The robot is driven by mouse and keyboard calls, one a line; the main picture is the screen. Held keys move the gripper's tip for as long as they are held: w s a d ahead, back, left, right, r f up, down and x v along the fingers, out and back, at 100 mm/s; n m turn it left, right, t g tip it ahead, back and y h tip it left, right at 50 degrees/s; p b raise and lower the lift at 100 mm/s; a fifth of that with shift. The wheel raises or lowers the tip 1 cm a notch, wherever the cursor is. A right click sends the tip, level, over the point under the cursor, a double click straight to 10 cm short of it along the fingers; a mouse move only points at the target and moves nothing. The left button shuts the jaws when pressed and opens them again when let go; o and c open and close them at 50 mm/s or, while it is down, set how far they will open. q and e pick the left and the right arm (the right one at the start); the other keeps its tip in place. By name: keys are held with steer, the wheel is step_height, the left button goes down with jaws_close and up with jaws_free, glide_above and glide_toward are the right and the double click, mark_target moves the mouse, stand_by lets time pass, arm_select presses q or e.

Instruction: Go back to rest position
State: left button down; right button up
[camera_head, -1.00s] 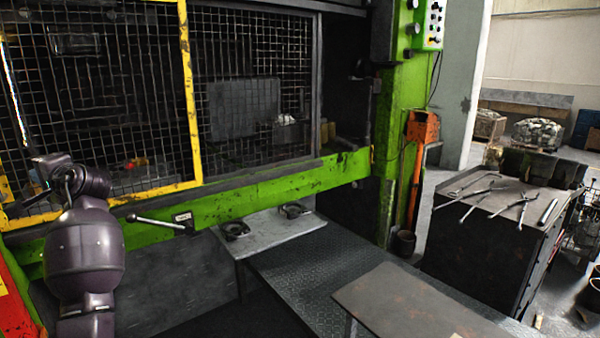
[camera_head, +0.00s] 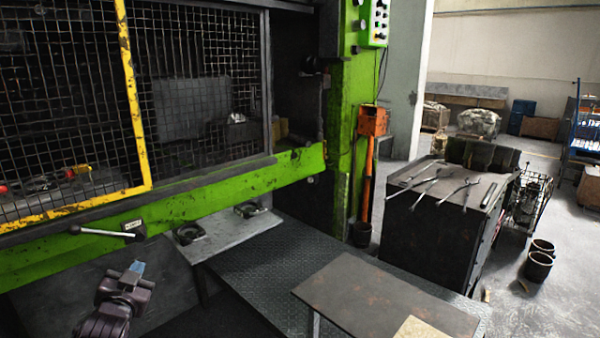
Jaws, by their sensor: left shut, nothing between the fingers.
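My left gripper (camera_head: 136,268) shows at the lower left of the head view, at the end of my dark purple arm. Its fingers are shut with nothing between them. It is in front of the grey panel (camera_head: 85,285) under the press, below and apart from the black-knobbed lever (camera_head: 105,233). My right gripper is out of view.
The forging press has a green beam (camera_head: 215,202) and a yellow-framed mesh guard (camera_head: 138,100). A grey shelf (camera_head: 225,236) holds two dark round pieces. A rusty table (camera_head: 375,300) stands in front right. Tongs lie on a dark cabinet (camera_head: 440,235). Open floor lies far right.

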arm_select(q)
steer(key=s+d+f+g+h, duration=0.1)
steer(key=s+d+f+g, duration=0.1)
steer(key=s+f, duration=0.6)
steer(key=s+d+f+n+g+h, duration=0.1)
steer(key=s+d+f+g, duration=0.1)
steer(key=s+d+f, duration=0.3)
steer(key=s+d+f+g+h, duration=0.1)
steer(key=s+d+f, duration=0.3)
steer(key=s+f, duration=0.9)
steer(key=shift+s+d+n+g+h, duration=0.3)
steer(key=shift+s+n+g, duration=0.1)
steer(key=shift+s+g, duration=0.1)
steer(key=shift+a, duration=0.1)
